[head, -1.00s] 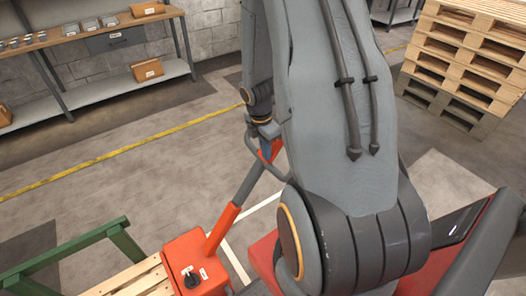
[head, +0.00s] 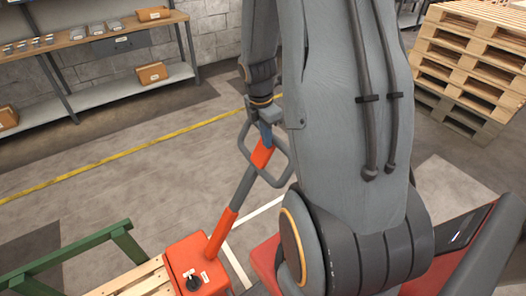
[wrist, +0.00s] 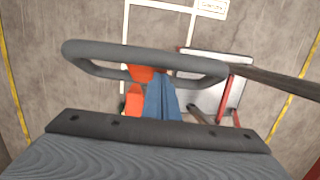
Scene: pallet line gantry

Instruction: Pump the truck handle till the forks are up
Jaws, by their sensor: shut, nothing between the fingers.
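The truck handle is a grey loop (head: 284,172) with an orange neck (head: 262,153), on a grey and orange shaft (head: 224,226). The shaft leans up to the right from the orange truck body (head: 196,258). My gripper (head: 266,136) is at the top of the loop, its blue fingers shut with nothing between them.
A wooden pallet (head: 135,280) and a green frame (head: 75,255) are beside the truck body, lower left. A black knob (head: 193,282) is on the body. A shelf bench (head: 95,102) stands at the back left, stacked pallets (head: 475,62) at the back right. Floor between is clear.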

